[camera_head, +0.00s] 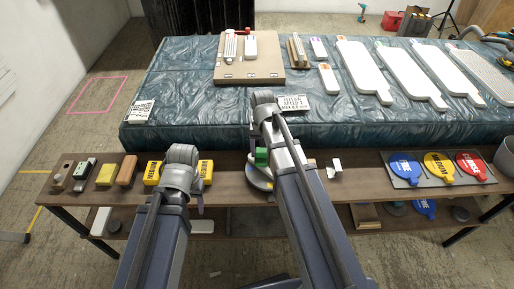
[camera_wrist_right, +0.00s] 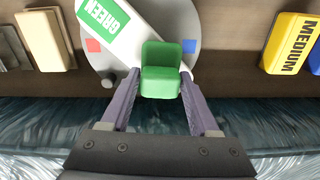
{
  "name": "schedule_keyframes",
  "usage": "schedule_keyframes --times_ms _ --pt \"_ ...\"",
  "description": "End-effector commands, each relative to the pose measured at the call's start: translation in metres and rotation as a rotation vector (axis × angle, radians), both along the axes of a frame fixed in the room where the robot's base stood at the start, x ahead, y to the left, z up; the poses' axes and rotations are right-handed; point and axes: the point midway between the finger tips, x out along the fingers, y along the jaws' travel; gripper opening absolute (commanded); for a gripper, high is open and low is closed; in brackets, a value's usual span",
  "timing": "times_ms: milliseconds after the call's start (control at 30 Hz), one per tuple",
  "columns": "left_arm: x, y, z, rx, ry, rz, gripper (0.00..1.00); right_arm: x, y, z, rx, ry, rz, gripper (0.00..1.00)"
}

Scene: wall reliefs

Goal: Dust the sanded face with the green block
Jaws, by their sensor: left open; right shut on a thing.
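The green block (camera_wrist_right: 162,70) is between the two fingers of my right gripper (camera_wrist_right: 160,85) in the right wrist view. It is held over a round grey holder (camera_wrist_right: 205,15) with a white label piece marked GREEN (camera_wrist_right: 112,20). In the head view the green block (camera_head: 262,157) shows beside my right arm, above the holder (camera_head: 262,184) on the wooden shelf. My left gripper (camera_head: 192,190) is over the shelf at the yellow MEDIUM blocks (camera_head: 205,171), its fingers mostly hidden by its arm. I cannot tell which face is the sanded one.
The covered table (camera_head: 200,115) behind the shelf bears a tan board (camera_head: 268,72) with white pieces and several white paddle shapes (camera_head: 362,72).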

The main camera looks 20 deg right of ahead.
Motion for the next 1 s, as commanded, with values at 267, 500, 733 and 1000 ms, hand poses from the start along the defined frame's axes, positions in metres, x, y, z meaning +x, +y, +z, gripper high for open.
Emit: schedule_keyframes --times_ms 267,500,733,1000 --pt "0.000 0.000 -0.001 0.000 0.000 0.000 0.54 -0.007 -0.004 -0.001 0.000 0.000 0.001 0.17" --pt "0.000 0.000 -0.002 0.000 0.000 0.000 0.54 -0.004 -0.003 -0.002 0.001 -0.001 0.001 0.17" --pt "0.000 0.000 -0.001 0.000 0.000 0.000 0.54 0.011 0.005 -0.001 0.001 -0.003 0.003 0.17" --pt "0.000 0.000 0.000 0.000 0.000 0.000 0.54 0.029 0.015 0.000 0.001 -0.003 0.001 0.17"
